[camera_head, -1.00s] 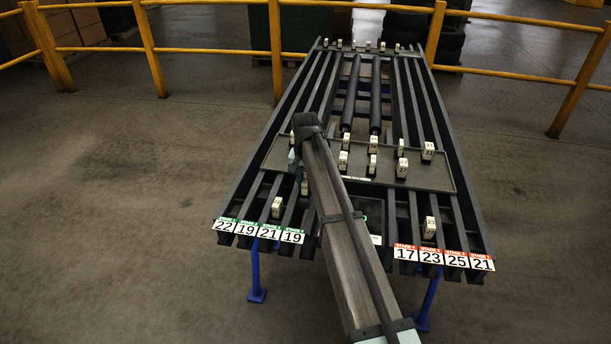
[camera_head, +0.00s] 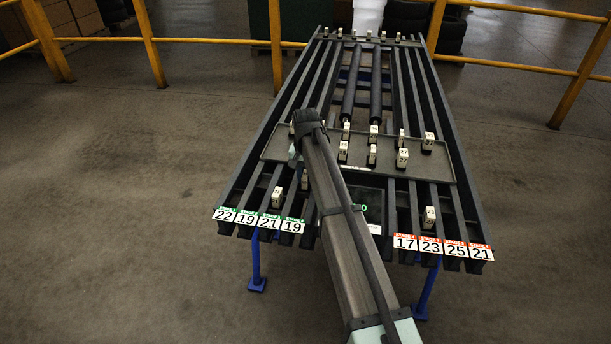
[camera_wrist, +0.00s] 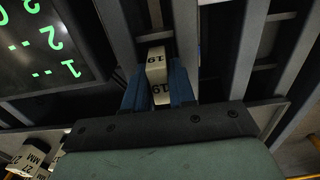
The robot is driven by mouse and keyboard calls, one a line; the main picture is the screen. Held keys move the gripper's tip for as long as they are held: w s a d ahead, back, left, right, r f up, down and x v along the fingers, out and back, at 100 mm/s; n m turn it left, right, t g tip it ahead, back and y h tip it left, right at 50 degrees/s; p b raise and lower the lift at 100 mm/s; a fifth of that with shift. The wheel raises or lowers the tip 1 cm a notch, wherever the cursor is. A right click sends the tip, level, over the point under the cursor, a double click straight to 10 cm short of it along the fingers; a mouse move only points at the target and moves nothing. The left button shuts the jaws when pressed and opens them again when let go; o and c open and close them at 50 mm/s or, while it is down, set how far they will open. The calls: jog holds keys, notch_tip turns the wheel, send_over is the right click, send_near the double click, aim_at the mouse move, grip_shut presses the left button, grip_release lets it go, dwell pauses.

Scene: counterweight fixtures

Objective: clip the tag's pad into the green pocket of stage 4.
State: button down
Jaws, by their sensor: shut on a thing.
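My gripper (camera_wrist: 158,85) has blue fingers and is shut on a small pale tag (camera_wrist: 161,93) marked 19 in the wrist view. A second 19 shows just beyond on a pale face (camera_wrist: 156,54); I cannot tell whether it is the same piece. Dark rails lie around the fingers. In the head view my arm hides the gripper and the held tag. Green-topped labels 22, 19, 21, 19 sit at the left front rail ends; the rightmost green-topped label (camera_head: 292,225) reads 19. I cannot make out the green pocket or the tag's pad.
A dark tray (camera_head: 430,171) across the rails carries several pale numbered blocks. A dark screen with green digits (camera_wrist: 45,45) lies left of my fingers. Orange-topped labels (camera_head: 443,248) mark the right rail ends. Numbered blocks (camera_wrist: 28,160) show at the wrist view's lower left. Yellow railings stand behind.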

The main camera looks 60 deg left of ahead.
jog(key=shift+s+d+f, duration=0.1)
jog(key=shift+d+f, duration=0.1)
jog(key=shift+f, duration=0.45)
jog(key=c, duration=1.1)
grip_release()
jog(key=shift+o, duration=0.7)
jog(key=shift+r, duration=0.1)
jog(key=shift+o, duration=0.5)
notch_tip(320, 180, up, 15)
